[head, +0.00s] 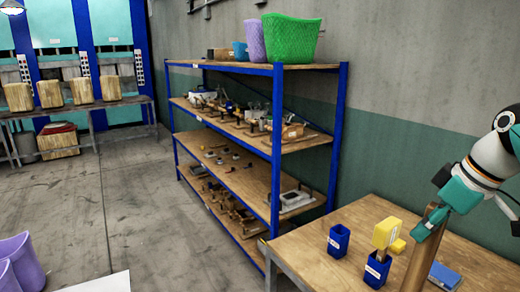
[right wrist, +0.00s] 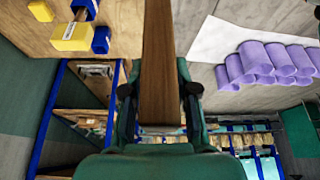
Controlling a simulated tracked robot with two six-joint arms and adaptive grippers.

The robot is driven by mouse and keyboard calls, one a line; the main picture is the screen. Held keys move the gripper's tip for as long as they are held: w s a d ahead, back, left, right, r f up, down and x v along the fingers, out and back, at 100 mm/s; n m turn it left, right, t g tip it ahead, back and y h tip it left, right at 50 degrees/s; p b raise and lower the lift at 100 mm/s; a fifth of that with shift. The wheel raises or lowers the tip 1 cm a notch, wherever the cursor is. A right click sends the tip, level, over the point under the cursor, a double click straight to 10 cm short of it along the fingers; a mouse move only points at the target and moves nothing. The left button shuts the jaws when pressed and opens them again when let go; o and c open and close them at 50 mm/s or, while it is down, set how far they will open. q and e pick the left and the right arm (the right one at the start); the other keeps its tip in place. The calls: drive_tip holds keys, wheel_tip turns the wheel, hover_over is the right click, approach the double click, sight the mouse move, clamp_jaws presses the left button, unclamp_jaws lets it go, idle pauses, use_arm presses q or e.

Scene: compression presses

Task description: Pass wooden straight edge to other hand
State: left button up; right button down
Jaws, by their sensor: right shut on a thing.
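The wooden straight edge (head: 417,258) is a long, flat brown strip. In the head view it slants down from my right gripper and runs out of the bottom edge of the picture. My right gripper (head: 433,216), teal, is shut on the strip near its upper end, above the wooden table at the right. In the right wrist view the straight edge (right wrist: 158,55) runs from between the fingers of my right gripper (right wrist: 159,95) up past the top edge of the picture, so its far end is hidden. My left gripper shows in neither view.
The wooden table (head: 312,262) holds a blue box (head: 338,241), another blue box (head: 376,271) with a yellow-headed tool (head: 386,233), and a flat blue item (head: 444,276). A blue-framed shelf (head: 276,150) stands behind. Purple bins (head: 22,258) are at lower left. The floor between is clear.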

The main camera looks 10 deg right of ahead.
drive_tip(key=w+a+f+m+h, duration=0.1)
drive_tip(key=a+f, duration=0.4)
drive_tip(key=f, duration=0.6)
drive_tip(key=w+a+f+m, duration=0.2)
drive_tip(key=a+f, duration=0.3)
drive_tip(key=f, duration=0.6)
drive_tip(key=w+a+f+m+h, duration=0.1)
drive_tip(key=a+f, duration=0.4)
drive_tip(key=f, duration=0.6)
drive_tip(key=w+m, duration=0.1)
drive_tip(key=m, duration=0.1)
drive_tip(key=shift+w+a+m+t+h, duration=0.25)
drive_tip(key=shift+m+t+h, duration=0.05)
drive_tip(key=shift+m+t, duration=0.1)
